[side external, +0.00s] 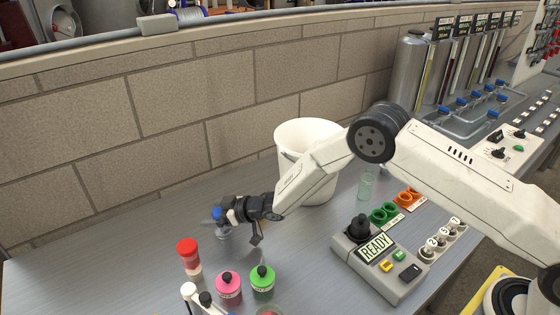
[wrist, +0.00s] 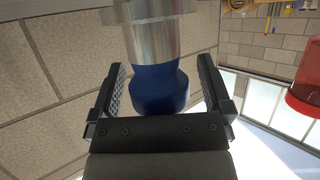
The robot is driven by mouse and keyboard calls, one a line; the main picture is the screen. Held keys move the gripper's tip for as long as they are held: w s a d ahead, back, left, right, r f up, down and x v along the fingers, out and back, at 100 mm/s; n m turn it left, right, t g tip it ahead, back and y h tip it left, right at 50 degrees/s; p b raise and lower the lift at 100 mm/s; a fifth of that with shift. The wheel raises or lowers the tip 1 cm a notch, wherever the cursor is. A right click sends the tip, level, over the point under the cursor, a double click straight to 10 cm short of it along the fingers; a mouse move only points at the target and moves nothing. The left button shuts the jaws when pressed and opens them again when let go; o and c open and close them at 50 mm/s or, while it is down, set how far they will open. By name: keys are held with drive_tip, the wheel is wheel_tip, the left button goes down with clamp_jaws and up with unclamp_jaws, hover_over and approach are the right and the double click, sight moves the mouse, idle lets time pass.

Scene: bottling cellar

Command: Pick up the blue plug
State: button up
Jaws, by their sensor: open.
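The blue plug (side external: 217,213) shows at the tip of my gripper (side external: 228,213) in the side view, low over the grey table; the dark jaws partly hide it. In the wrist view the blue plug (wrist: 159,88) is between the two black fingers of my gripper (wrist: 159,78), with a gap on each side. My gripper is open and around the plug, not closed on it. A silvery metal cylinder (wrist: 160,38) joins the plug at its far end in the wrist view.
A red-capped bottle (side external: 189,258), a pink bottle (side external: 229,287) and a green bottle (side external: 262,283) stand in front of my gripper. A white bucket (side external: 318,135) stands behind my forearm. A control box (side external: 376,262) reading READY is to the right. The table at left is clear.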

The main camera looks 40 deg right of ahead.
idle(0.4)
clamp_jaws()
drive_tip(key=shift+r, duration=0.15)
drive_tip(key=shift+r, duration=0.7)
drive_tip(key=s+d+r, duration=0.4)
drive_tip(key=s+r, duration=0.7)
drive_tip(key=s, duration=0.2)
drive_tip(key=shift+s+d+r, duration=0.15)
drive_tip(key=shift+r, duration=0.05)
idle(0.4)
